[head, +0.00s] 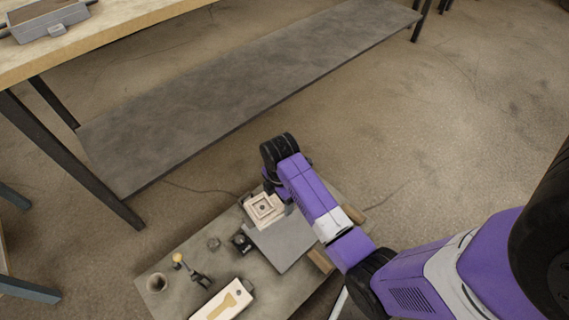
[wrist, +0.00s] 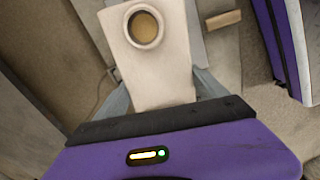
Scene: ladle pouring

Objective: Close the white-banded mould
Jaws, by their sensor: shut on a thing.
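My gripper (wrist: 160,82) is shut on a cream block (wrist: 158,62), with a grey finger on each side. The block has a round, raised-rim opening with a tan inside. In the head view my wrist hides most of the gripper. I cannot make out a white band on either.
A long bench with a lower shelf (head: 250,80) stands behind.

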